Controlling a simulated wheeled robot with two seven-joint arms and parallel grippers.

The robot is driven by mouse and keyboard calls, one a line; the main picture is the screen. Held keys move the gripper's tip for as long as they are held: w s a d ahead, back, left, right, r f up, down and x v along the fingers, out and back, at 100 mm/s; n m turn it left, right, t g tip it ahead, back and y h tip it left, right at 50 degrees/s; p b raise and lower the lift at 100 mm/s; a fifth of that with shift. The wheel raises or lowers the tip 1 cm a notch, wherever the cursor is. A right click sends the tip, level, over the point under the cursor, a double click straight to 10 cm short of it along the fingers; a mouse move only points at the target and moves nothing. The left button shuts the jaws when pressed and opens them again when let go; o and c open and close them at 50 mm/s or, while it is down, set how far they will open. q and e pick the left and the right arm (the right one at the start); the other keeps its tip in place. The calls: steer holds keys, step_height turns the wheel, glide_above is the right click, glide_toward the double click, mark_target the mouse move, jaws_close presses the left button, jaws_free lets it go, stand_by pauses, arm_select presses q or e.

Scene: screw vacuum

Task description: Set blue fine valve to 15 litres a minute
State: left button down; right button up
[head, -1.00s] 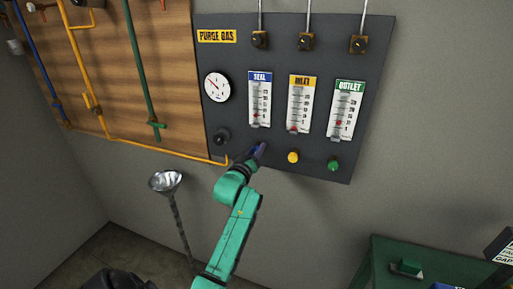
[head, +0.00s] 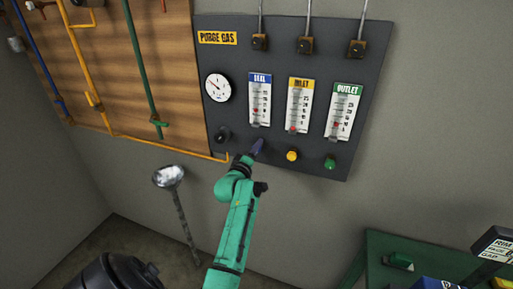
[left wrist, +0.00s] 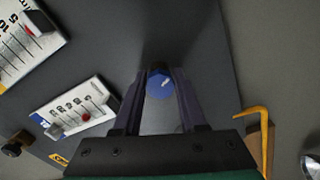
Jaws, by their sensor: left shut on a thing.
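The blue fine valve knob (left wrist: 159,82) has a white pointer mark and sits between the two fingers of my left gripper (left wrist: 160,78), which is shut on it. In the head view my left gripper (head: 257,147) reaches the panel below the blue-labelled flowmeter (head: 260,100) and hides the knob. That flowmeter also shows in the left wrist view (left wrist: 72,110), with a red float near the end of its scale away from the blue label. Its figures are too small to read surely. My right gripper is out of view.
The dark panel (head: 225,48) also holds a round dial (head: 218,87), yellow-labelled (head: 299,105) and green-labelled (head: 343,111) flowmeters, a black knob (head: 222,135), a yellow knob (head: 292,155) and a green knob (head: 330,161). A yellow pipe (head: 175,151) ends just left of my gripper.

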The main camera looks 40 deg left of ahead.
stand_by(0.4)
arm_select(q)
steer(key=shift+c, duration=2.3)
jaws_free()
steer(key=shift+s, duration=0.1)
steer(key=shift+s, duration=0.15)
steer(key=p+v, duration=0.5)
steer(key=v, duration=0.9)
steer(key=shift+d, duration=0.1)
